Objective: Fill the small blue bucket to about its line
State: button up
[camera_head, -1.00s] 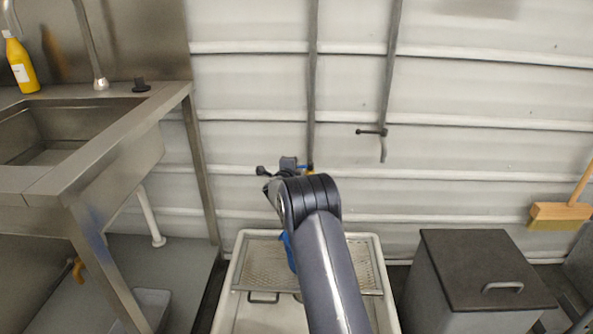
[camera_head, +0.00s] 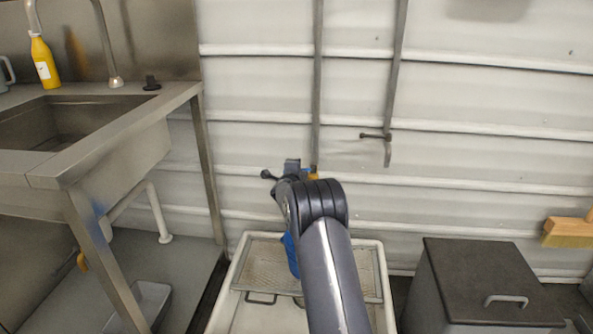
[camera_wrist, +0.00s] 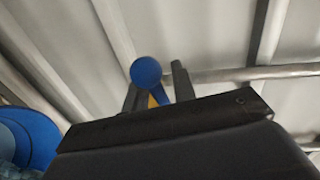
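The small blue bucket (camera_head: 290,256) shows only as a blue sliver beside my arm in the head view, above the grated tray. My arm hides the rest of it, so its line and contents cannot be seen. A blue rounded part, seemingly the bucket (camera_wrist: 35,138), shows at the lower left of the wrist view. My gripper (camera_wrist: 158,82) has its two dark fingers apart. A blue ball knob (camera_wrist: 146,70) on a thin blue stem shows at the fingertips, with a yellow bit behind it. The stem lies between the fingers without visibly filling the gap.
A pale tray (camera_head: 376,262) with a metal grate (camera_head: 262,262) stands below my arm. A steel sink (camera_head: 100,135) is at left, a dark lidded bin (camera_head: 480,275) at right. Two vertical pipes (camera_head: 318,80) run down the wall; the right one has a small lever (camera_head: 375,136).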

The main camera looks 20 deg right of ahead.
jog(key=shift+o, duration=0.7)
jog(key=shift+s, duration=0.1)
jog(key=p+v, duration=0.1)
jog(key=v, duration=0.9)
jog(key=shift+s+a, duration=0.2)
jog(key=shift+s, duration=0.05)
jog(key=shift+r, duration=0.1)
dwell(5.8)
